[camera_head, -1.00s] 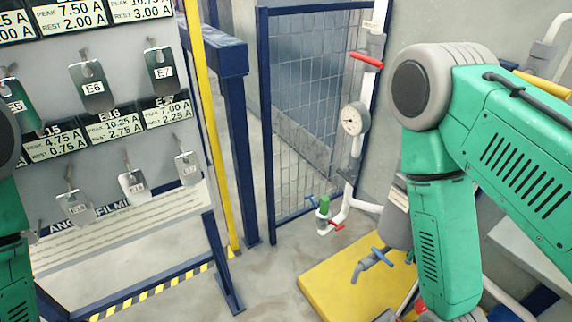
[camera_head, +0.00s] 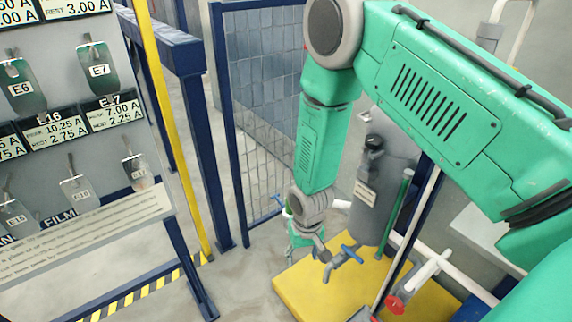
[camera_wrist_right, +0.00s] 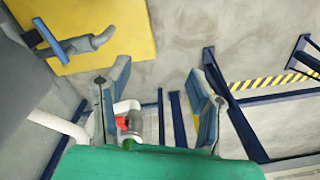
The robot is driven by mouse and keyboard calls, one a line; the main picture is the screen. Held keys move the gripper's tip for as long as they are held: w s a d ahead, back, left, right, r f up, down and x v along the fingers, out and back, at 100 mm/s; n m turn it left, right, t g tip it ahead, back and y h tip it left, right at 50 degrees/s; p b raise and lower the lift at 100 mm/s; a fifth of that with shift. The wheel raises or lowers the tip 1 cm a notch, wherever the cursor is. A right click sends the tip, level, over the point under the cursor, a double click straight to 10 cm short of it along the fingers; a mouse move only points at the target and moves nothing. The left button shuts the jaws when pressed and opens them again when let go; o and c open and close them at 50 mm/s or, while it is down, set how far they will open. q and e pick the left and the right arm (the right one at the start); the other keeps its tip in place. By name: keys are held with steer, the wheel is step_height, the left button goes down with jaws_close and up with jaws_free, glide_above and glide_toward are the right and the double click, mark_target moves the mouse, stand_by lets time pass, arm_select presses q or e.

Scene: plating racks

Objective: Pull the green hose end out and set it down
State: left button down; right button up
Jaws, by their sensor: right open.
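My right gripper (camera_head: 303,240) hangs low beside the yellow platform in the head view; its fingers are not clear there. In the right wrist view my right gripper (camera_wrist_right: 160,100) is open, its two blue-grey fingers wide apart with nothing between their tips. A small green piece, apparently the green hose end (camera_wrist_right: 128,144), shows low between the fingers, partly hidden by the green hand. It is beside a red valve handle (camera_wrist_right: 122,122) and a white pipe (camera_wrist_right: 128,106). In the head view the arm mostly covers this spot. My left gripper is out of view.
A grey tap with a blue handle (camera_head: 347,257) stands over the yellow platform (camera_head: 295,287), close right of my gripper. A grey cylinder (camera_head: 378,190) and a green rod (camera_head: 397,205) stand behind. Left are a blue mesh gate (camera_head: 262,170) and a display board (camera_head: 90,232).

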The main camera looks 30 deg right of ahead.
steer(key=w+d+r+m+b, duration=0.1)
steer(key=w+r, duration=0.2)
steer(key=w, duration=0.2)
steer(key=w+d+r+m, duration=0.1)
steer(key=w+d+r, duration=0.1)
steer(key=w, duration=0.3)
step_height(320, 180, up, 10)
steer(key=m+b, duration=0.1)
steer(key=m, duration=0.2)
glide_above(290, 197)
step_height(290, 197, down, 13)
steer(key=b, duration=0.4)
steer(key=shift+d+f, duration=0.1)
steer(key=shift+f, duration=0.1)
jaws_close()
steer(key=c, duration=0.9)
jaws_free()
jaws_close()
steer(key=shift+n, duration=0.3)
